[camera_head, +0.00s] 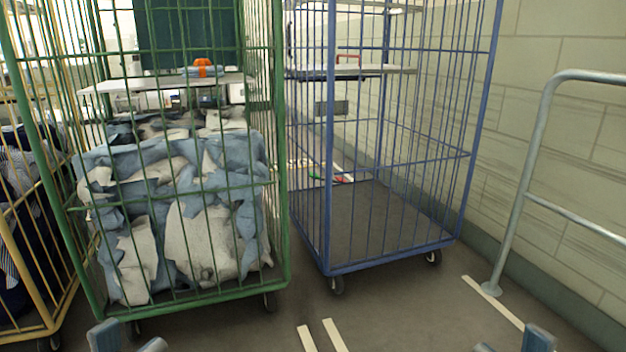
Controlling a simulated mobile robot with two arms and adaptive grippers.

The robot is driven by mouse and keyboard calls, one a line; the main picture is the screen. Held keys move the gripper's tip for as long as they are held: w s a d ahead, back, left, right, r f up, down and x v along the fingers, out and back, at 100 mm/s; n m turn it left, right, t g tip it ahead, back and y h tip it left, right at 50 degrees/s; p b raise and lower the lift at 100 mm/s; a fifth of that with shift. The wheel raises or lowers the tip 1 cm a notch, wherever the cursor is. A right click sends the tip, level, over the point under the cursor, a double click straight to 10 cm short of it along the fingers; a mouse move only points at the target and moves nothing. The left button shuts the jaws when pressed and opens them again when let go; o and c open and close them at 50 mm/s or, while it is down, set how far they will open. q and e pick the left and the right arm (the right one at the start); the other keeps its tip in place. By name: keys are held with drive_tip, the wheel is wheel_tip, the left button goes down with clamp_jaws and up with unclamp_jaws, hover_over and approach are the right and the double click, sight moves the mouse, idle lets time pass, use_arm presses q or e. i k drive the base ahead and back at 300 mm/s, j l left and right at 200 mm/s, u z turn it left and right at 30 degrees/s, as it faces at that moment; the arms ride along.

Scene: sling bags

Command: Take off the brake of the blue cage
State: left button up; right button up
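The blue cage (395,262) stands right of centre on the floor, upright and empty on its dark base board (375,225). Its near left castor (337,285) and near right castor (433,257) show under the front edge. The brake is too small to make out on either one. My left gripper (128,341) shows only its tips at the bottom left, apart with nothing between them. My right gripper (513,344) shows at the bottom right edge, also with its tips apart. Both are well short of the blue cage.
A green cage (190,297) full of blue and white cloth stands close on the left. A yellow cage (55,312) is at the far left. A grey metal rail (533,160) stands at the right by the block wall (570,130). The floor before the blue cage is clear.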

sight(346, 227)
drive_tip(key=i+u, duration=0.15)
drive_tip(key=i, duration=0.4)
drive_tip(key=i+l+u, duration=0.1)
drive_tip(key=i, duration=0.4)
drive_tip(key=i+l+u, duration=0.15)
drive_tip(key=i, duration=0.4)
drive_tip(key=i+l, duration=0.15)
drive_tip(key=l, duration=0.35)
drive_tip(key=i+l+u, duration=0.1)
drive_tip(key=l, duration=0.4)
drive_tip(key=i+l+u, duration=0.1)
drive_tip(key=l, duration=0.4)
drive_tip(key=i+l, duration=0.15)
drive_tip(key=l, duration=0.35)
drive_tip(key=i+l+u, duration=0.1)
drive_tip(key=l, duration=0.4)
